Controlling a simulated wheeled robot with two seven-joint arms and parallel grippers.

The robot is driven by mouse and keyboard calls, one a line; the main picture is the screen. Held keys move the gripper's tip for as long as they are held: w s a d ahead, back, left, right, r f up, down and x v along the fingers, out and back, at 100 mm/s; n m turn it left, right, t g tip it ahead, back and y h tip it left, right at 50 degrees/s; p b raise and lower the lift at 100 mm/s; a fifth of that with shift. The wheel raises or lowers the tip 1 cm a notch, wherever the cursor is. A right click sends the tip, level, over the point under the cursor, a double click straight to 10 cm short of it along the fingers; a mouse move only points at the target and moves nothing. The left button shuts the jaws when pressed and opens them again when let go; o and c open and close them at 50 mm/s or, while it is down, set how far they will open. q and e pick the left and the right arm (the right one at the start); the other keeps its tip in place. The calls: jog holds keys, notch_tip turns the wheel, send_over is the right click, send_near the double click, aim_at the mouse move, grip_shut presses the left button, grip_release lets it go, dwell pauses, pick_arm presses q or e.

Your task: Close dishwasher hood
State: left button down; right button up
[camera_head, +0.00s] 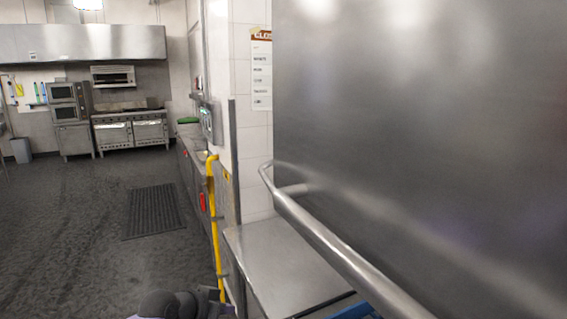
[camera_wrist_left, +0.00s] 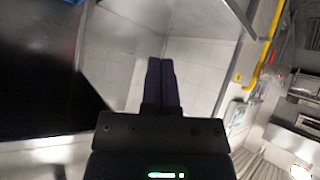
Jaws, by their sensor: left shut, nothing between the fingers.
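The dishwasher hood (camera_head: 430,130) is a large steel box filling the right of the head view. Its tubular steel handle bar (camera_head: 325,240) runs along its lower part, from the wall side toward the near bottom edge. The hood stands raised, with a gap above the steel counter (camera_head: 275,262). My left gripper (camera_head: 222,309) is low at the bottom edge of the head view, left of the counter and apart from the handle. In the left wrist view its dark fingers (camera_wrist_left: 161,63) are together and hold nothing. My right gripper is not in view.
A yellow pipe (camera_head: 213,210) stands upright by the counter's left end. A blue item (camera_head: 355,312) shows under the handle. A tiled wall with a paper sign (camera_head: 261,75) is behind. Open floor (camera_head: 90,220) with a dark mat (camera_head: 153,211) lies left; ovens stand far back.

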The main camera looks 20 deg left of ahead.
pick_arm(q)
notch_tip(320, 180, up, 17)
jog(key=w+d+m+t+h+p, duration=0.1)
jog(key=d+m+h+p, duration=0.1)
jog(key=p, duration=0.1)
jog(key=m+h+p, duration=0.2)
send_near(282, 191)
jog(key=w+a+f, duration=0.3)
jog(key=f, duration=0.2)
jog(key=s+d+r+m+g+h+p, duration=0.1)
jog(key=s+d+r+m+p, duration=0.15)
jog(key=r, duration=0.35)
jog(key=s+d+r+m+g+h+p, duration=0.1)
jog(key=s+r+m, duration=0.15)
jog(key=r, duration=0.35)
jog(key=shift+n, duration=0.5)
jog(key=p+x, duration=0.3)
jog(key=x, duration=0.6)
jog(key=shift+s+d+f, duration=0.1)
jog(key=shift+d+f, duration=0.05)
jog(key=shift+d, duration=0.15)
jog(key=f, duration=0.4)
jog(key=shift+s+a+f+p, duration=0.15)
jog(key=shift+a+f+p, duration=0.1)
jog(key=shift+p, duration=0.1)
jog(key=shift+d, duration=0.1)
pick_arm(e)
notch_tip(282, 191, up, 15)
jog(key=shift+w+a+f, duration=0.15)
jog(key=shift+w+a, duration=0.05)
